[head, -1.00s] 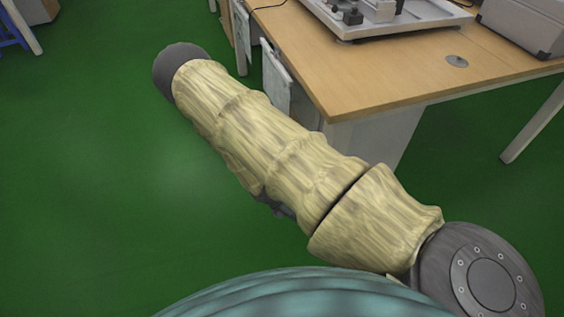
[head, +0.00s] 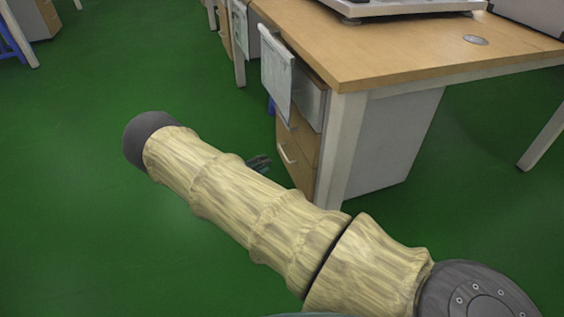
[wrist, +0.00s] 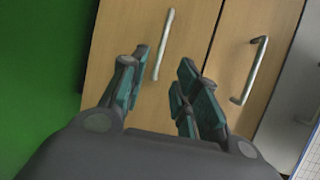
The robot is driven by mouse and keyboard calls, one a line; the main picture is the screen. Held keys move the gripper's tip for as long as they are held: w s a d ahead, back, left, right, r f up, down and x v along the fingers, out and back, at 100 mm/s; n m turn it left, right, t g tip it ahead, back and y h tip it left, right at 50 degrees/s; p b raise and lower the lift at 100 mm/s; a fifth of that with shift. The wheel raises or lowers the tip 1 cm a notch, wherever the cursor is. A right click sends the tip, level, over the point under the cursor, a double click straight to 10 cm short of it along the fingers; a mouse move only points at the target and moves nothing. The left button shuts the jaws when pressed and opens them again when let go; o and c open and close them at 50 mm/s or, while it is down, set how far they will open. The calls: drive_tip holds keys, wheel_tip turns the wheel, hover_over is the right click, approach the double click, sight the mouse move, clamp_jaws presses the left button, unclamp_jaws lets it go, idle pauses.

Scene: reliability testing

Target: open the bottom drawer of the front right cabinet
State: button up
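The front right cabinet (head: 388,150) stands under the near end of the wooden table, with its wooden drawer fronts facing left. The bottom drawer (head: 296,172) appears shut, with a metal handle (head: 288,153). In the wrist view the drawer fronts look turned sideways. The bottom drawer (wrist: 122,30) is nearest the green floor, and its bar handle (wrist: 163,45) appears between my fingertips. My gripper (wrist: 164,62) is open and empty, facing the drawer front; I cannot tell its distance from the handle. In the head view only a bit of my gripper (head: 259,162) shows behind my arm.
A second drawer (wrist: 250,30) with its own handle (wrist: 250,70) lies beside the bottom one in the wrist view. A hanging paper sheet (head: 277,75) covers part of the cabinet's upper front. The table (head: 400,50) overhangs it. Open green floor lies left.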

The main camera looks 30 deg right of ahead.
drive_tip(key=b+x, duration=0.4)
drive_tip(key=x, duration=0.6)
drive_tip(key=shift+w+d, duration=0.2)
drive_tip(key=shift+d, duration=0.15)
drive_tip(key=shift+c, duration=0.5)
clamp_jaws()
